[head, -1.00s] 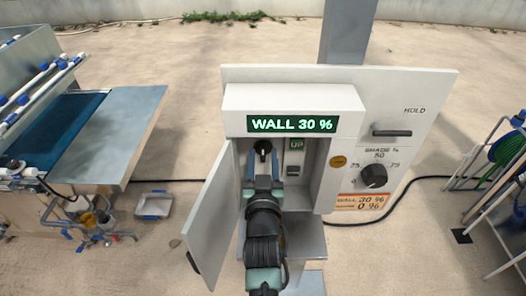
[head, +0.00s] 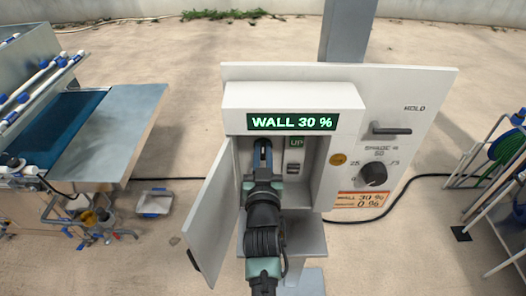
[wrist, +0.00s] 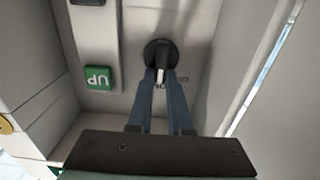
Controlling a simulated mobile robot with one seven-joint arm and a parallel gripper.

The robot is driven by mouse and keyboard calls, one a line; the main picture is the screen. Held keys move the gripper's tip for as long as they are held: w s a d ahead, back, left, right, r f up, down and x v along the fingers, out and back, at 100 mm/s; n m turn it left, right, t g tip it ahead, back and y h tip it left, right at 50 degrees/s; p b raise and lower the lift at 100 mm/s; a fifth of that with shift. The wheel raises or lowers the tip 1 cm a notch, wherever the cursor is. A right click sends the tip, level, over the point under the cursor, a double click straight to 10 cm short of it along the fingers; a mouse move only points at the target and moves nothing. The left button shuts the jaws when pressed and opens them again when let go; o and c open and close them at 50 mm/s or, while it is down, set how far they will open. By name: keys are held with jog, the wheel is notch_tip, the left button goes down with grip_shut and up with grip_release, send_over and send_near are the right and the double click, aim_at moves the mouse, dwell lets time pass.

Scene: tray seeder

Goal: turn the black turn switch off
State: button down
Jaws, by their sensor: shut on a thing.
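The black turn switch (wrist: 158,53) is on the back wall inside the open white box, seen in the wrist view. Its raised grip has a white mark at the end towards my gripper. My gripper (wrist: 160,74) is shut on this grip, with one blue finger on each side. In the head view my gripper (head: 263,150) reaches into the left part of the box and hides most of the switch. The display (head: 291,122) above reads "WALL 30 %".
The box door (head: 210,217) hangs open to the left, close to my arm. A green UP button (head: 296,142) and a small rocker (head: 293,169) are right of my gripper. A dial (head: 374,174) and black handle (head: 390,130) are on the panel's right.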

jog(key=shift+a+n, duration=0.1)
jog(key=shift+n, duration=0.2)
jog(key=n, duration=0.3)
jog(key=a+n+b, duration=0.1)
jog(key=n, duration=0.3)
jog(key=f+n+b, duration=0.1)
jog(key=n, duration=0.3)
jog(key=shift+a, duration=0.2)
jog(key=shift+n, duration=0.3)
dwell(0.3)
jog(key=c, duration=0.8)
grip_release()
jog(key=shift+c, duration=0.2)
jog(key=shift+s, duration=0.1)
